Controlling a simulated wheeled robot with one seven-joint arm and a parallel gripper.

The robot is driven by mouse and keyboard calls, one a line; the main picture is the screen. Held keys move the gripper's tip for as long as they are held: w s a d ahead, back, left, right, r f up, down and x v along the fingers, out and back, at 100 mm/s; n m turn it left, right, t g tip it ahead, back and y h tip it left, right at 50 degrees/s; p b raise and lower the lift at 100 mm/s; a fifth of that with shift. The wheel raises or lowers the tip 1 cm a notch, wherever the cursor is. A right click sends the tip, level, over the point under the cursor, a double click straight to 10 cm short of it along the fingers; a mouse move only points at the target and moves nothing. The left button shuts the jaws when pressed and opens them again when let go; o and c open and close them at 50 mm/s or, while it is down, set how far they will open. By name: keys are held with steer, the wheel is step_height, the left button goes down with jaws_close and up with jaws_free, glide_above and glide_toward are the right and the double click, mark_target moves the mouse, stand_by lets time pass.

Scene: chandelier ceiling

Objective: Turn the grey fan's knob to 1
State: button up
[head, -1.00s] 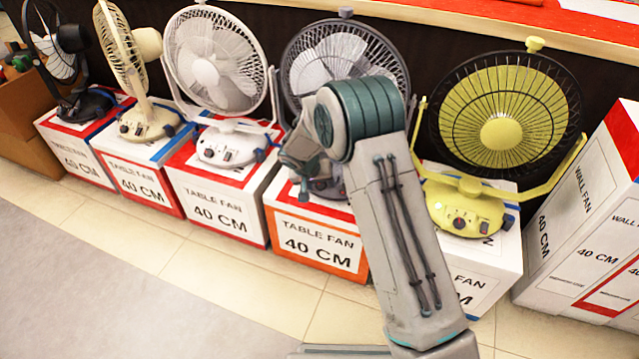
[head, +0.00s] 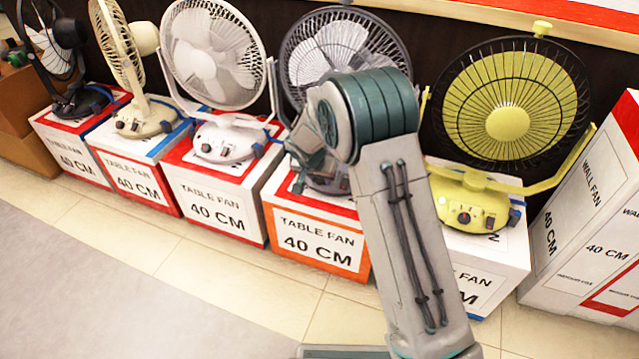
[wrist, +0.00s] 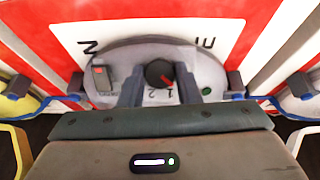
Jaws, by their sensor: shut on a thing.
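The grey fan (head: 310,38) stands on a red, white and orange box behind my arm in the head view. Its round grey base (wrist: 205,66) fills the middle of the wrist view. The dark round knob (wrist: 159,72) sits on that base, and its red mark points to the lower right, toward the printed 1. A 2 is printed to the left of the 1. My gripper (wrist: 159,80) is shut on the knob, with one finger on each side. In the head view my arm hides the knob and fingertips.
A white fan (head: 213,55) stands left of the grey one and a yellow-green fan (head: 505,100) right, each on a box. A red-lit switch (wrist: 101,76) lies left of the knob. Wall-fan boxes (head: 590,210) stand far right. The floor (head: 150,270) in front is clear.

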steer(key=shift+m+y, duration=0.3)
steer(key=shift+m, duration=0.8)
steer(key=shift+d+m+t+y, duration=0.1)
steer(key=shift+m+t+y, duration=0.25)
steer(key=shift+m, duration=0.75)
steer(key=o, duration=1)
steer(key=p+v, duration=0.5)
steer(key=v, duration=0.9)
steer(key=shift+d, duration=0.1)
